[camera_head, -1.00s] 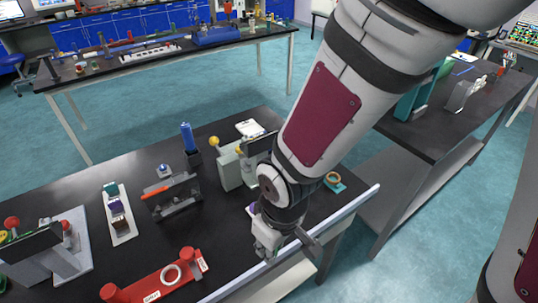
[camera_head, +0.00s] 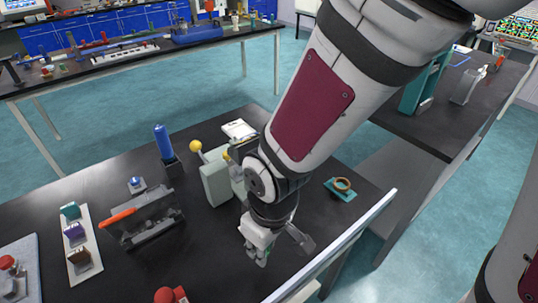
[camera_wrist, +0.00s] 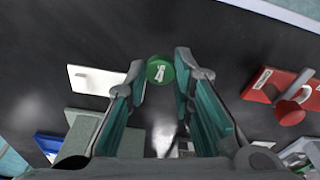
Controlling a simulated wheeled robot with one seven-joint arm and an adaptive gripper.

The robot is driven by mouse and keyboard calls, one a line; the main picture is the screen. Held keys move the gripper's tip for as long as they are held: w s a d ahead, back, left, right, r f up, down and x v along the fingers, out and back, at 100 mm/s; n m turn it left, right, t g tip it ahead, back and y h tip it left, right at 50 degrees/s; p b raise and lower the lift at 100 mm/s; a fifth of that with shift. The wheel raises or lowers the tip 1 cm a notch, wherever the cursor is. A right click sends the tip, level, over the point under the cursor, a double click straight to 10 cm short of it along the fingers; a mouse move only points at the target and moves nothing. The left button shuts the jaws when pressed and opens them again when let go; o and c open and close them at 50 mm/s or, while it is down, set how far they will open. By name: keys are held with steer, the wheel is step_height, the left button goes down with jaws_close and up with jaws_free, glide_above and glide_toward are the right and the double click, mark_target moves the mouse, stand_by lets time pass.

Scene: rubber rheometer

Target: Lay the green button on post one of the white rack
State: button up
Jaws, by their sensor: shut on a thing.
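My gripper (camera_head: 262,258) hangs low over the black table near its front edge. In the wrist view its fingers are shut on a round green button (camera_wrist: 160,70), which sits between the fingertips and bears a pale mark. The button cannot be made out in the head view. A narrow white rack (camera_head: 88,262) lies at the left of the table, well left of my gripper. It carries teal, purple and brown blocks in a row; no post number is readable.
A device with an orange handle (camera_head: 118,217) and a pale green box (camera_head: 215,185) stand between the rack and my gripper. A blue cylinder (camera_head: 163,141) stands behind. A red piece (camera_head: 170,296) is in front.

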steer(key=shift+w+d+f+b, duration=0.15)
steer(key=shift+w+f+b, duration=0.1)
steer(key=shift+w+b, duration=0.5)
steer(key=w+d, duration=0.1)
steer(key=w, duration=0.3)
steer(key=w+d, duration=0.1)
steer(key=w, duration=0.3)
steer(key=w+d+f, duration=0.1)
steer(key=w+d, duration=0.1)
steer(key=w, duration=0.2)
steer(key=shift+w, duration=0.15)
steer(key=shift+w+f, duration=0.1)
steer(key=shift+f, duration=1.65)
steer(key=shift+f, duration=0.15)
steer(key=o, duration=0.7)
steer(key=shift+o, duration=0.7)
